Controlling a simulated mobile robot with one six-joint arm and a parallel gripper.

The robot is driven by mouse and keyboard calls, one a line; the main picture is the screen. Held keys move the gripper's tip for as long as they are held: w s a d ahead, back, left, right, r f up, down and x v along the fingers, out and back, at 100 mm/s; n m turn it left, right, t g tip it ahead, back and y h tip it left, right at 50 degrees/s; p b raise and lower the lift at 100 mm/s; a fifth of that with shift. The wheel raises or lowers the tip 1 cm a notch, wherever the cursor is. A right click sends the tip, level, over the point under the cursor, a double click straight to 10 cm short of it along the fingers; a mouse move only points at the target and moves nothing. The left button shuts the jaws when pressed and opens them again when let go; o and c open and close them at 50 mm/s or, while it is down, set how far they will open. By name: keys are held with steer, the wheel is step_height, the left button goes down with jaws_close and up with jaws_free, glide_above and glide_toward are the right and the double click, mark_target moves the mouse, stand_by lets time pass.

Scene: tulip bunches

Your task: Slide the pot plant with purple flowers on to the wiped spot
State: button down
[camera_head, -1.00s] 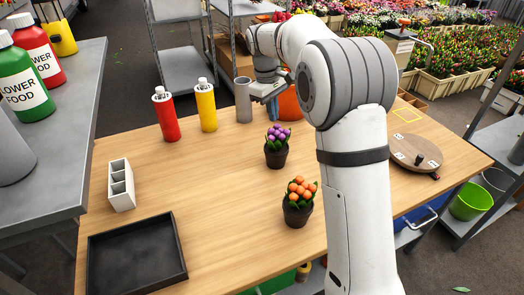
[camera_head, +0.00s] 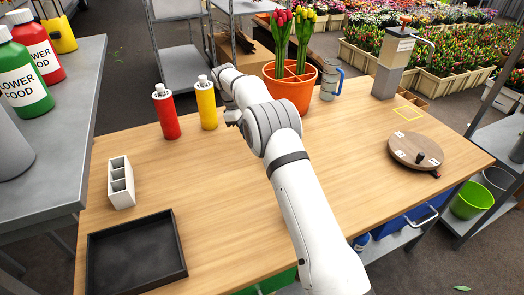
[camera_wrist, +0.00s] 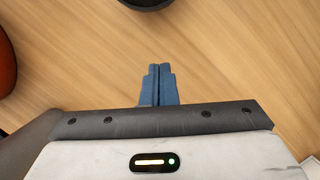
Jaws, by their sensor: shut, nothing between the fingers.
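My gripper shows in the wrist view (camera_wrist: 160,70) with its two blue fingers together and nothing between them, over bare wood. In the head view my arm hides the fingers. The purple-flowered pot plant is hidden behind my arm in the head view. A dark rounded object (camera_wrist: 147,3), perhaps a pot, is cut off by the top edge of the wrist view, ahead of the fingertips and apart from them. I cannot tell which plant it belongs to. I cannot make out a wiped spot; a yellow square outline (camera_head: 408,113) marks the table's right side.
On the wooden table (camera_head: 215,215) stand red (camera_head: 166,112) and yellow (camera_head: 207,104) bottles, a large orange pot (camera_head: 288,92) with tulips, a grey jug (camera_head: 331,80), a round wooden board (camera_head: 416,150), a white divided holder (camera_head: 121,183) and a black tray (camera_head: 136,252). The table's front middle is clear.

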steer(key=x, duration=0.7)
steer(key=shift+s+d, duration=0.1)
steer(key=shift+d, duration=0.15)
steer(key=shift+s+d+r, duration=0.1)
steer(key=shift+s+d, duration=0.1)
steer(key=shift+d, duration=0.3)
steer(key=shift+s+d+r, duration=0.1)
steer(key=shift+s+d, duration=0.1)
steer(key=shift+d, duration=0.35)
steer(key=shift+s+d+f, duration=0.15)
steer(key=shift+s+d, duration=0.1)
steer(key=shift+d, duration=0.35)
